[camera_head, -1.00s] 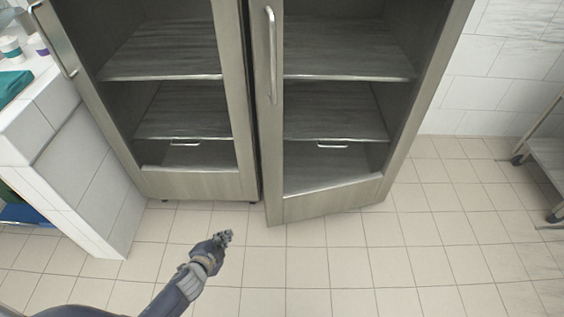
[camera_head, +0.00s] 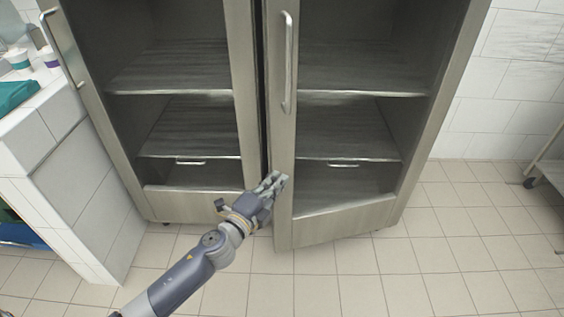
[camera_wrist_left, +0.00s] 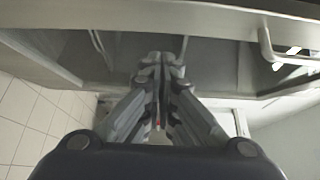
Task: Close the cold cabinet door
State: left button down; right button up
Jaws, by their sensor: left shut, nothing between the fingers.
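The cold cabinet is a tall grey metal unit with two glazed doors. Its right door (camera_head: 283,140) stands slightly ajar, with its handle edge out from the cabinet front. A vertical bar handle (camera_head: 289,62) is on that edge. The left door (camera_head: 243,100) looks shut, with its handle (camera_head: 61,50) at its left side. My left gripper (camera_head: 277,181) is shut and empty, with its fingertips at the lower handle edge of the right door. I cannot tell whether they touch it. In the left wrist view the shut fingers (camera_wrist_left: 161,62) point at the cabinet front. My right gripper does not show.
A white tiled counter (camera_head: 75,160) with cups (camera_head: 18,58) and a teal cloth (camera_head: 14,94) stands left of the cabinet. A wheeled rack (camera_head: 545,172) stands at the right. The tiled floor in front of the cabinet is clear.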

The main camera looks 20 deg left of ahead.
aim_at(291, 151)
pick_arm(q)
jog(key=w, duration=0.5)
jog(key=w+a, duration=0.1)
jog(key=w, duration=0.2)
jog(key=shift+b, duration=0.3)
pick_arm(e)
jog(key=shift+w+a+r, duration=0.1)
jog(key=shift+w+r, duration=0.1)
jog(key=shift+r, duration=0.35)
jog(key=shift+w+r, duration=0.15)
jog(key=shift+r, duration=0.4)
